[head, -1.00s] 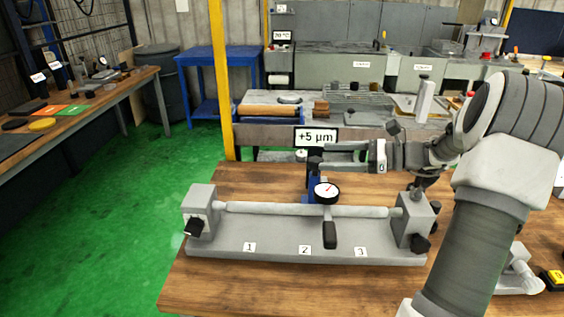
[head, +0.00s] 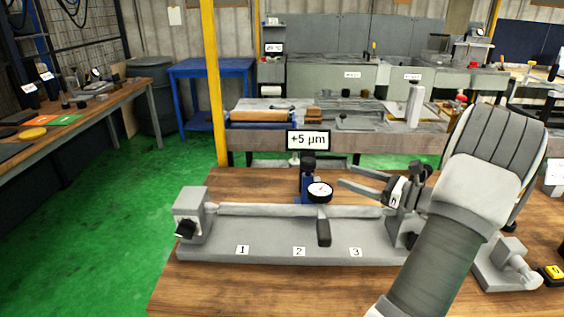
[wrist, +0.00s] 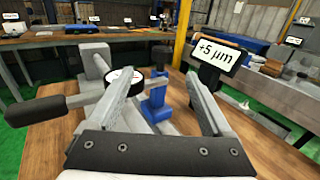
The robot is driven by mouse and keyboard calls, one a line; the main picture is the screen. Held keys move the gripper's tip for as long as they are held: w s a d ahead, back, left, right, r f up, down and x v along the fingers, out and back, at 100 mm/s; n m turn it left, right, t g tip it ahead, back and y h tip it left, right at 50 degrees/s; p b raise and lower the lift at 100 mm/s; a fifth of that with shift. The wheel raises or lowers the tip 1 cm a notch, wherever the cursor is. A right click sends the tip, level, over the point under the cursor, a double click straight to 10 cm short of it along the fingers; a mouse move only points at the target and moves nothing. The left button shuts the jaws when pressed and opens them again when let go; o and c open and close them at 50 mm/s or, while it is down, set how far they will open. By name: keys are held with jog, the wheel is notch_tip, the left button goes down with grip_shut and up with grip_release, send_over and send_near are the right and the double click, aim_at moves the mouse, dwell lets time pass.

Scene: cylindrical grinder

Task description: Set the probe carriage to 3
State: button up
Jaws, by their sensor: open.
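The probe carriage has a white dial gauge (head: 320,190), a blue post (head: 306,184) with a black knob on top, and a black handle (head: 323,232) hanging in front. The handle stands between the label 2 (head: 299,252) and the label 3 (head: 356,252) on the grey bench base (head: 270,246). My gripper (head: 346,176) is open and empty, to the right of the dial and behind the bar. In the wrist view the blue post (wrist: 157,98) shows between the spread fingers, ahead of them. The left finger partly covers the dial (wrist: 120,80); the handle (wrist: 36,110) extends left.
A horizontal bar (head: 255,210) spans the two end blocks; my arm partly hides the right one. A "+5 µm" sign (head: 308,140) stands behind the carriage, close to the right finger in the wrist view. Bare wooden tabletop (head: 230,283) lies in front.

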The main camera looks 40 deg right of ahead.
aim_at(302, 159)
jog(key=b+x, duration=0.1)
jog(key=x, duration=1.6)
jog(key=shift+d, duration=0.2)
jog(key=shift+w, duration=0.1)
grip_shut()
